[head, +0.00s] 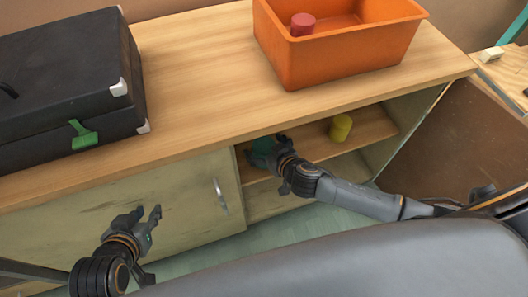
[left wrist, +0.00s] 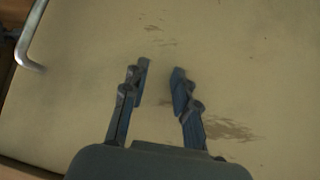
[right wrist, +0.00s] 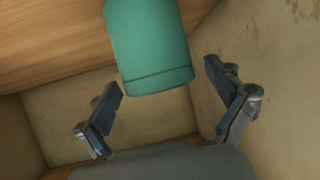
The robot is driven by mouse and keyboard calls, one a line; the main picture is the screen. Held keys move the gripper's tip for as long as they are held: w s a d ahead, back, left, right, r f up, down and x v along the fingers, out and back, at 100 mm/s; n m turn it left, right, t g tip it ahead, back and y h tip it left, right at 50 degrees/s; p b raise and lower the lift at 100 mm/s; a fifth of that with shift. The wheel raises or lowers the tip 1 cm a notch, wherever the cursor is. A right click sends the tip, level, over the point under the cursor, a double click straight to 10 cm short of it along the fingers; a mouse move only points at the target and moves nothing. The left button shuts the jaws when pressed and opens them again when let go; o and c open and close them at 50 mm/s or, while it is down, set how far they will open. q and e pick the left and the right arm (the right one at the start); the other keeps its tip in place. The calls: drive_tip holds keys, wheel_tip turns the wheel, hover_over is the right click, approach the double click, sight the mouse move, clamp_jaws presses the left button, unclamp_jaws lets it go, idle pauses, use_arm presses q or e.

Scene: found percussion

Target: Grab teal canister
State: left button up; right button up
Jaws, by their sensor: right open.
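The teal canister (right wrist: 148,45) stands on the cabinet shelf (right wrist: 50,55), seen close in the right wrist view. In the head view the canister (head: 263,146) is mostly hidden behind my right gripper (head: 262,160) at the left end of the shelf. My right gripper also shows in the right wrist view (right wrist: 165,85), open, with its fingers on either side of the canister's near end and visible gaps beside it. My left gripper (head: 143,217) is open and empty in front of the shut cabinet door; it also shows in the left wrist view (left wrist: 160,78).
A yellow canister (head: 340,127) stands further right on the shelf. The shut left door (head: 130,220) has a metal handle (head: 221,197); the right door (head: 465,140) is open. On top are a black case (head: 60,80) and an orange bin (head: 340,55) holding a red object (head: 302,23).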

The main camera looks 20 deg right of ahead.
drive_tip(key=shift+c, duration=0.3)
drive_tip(key=c, duration=1.3)
drive_tip(key=shift+r, duration=0.1)
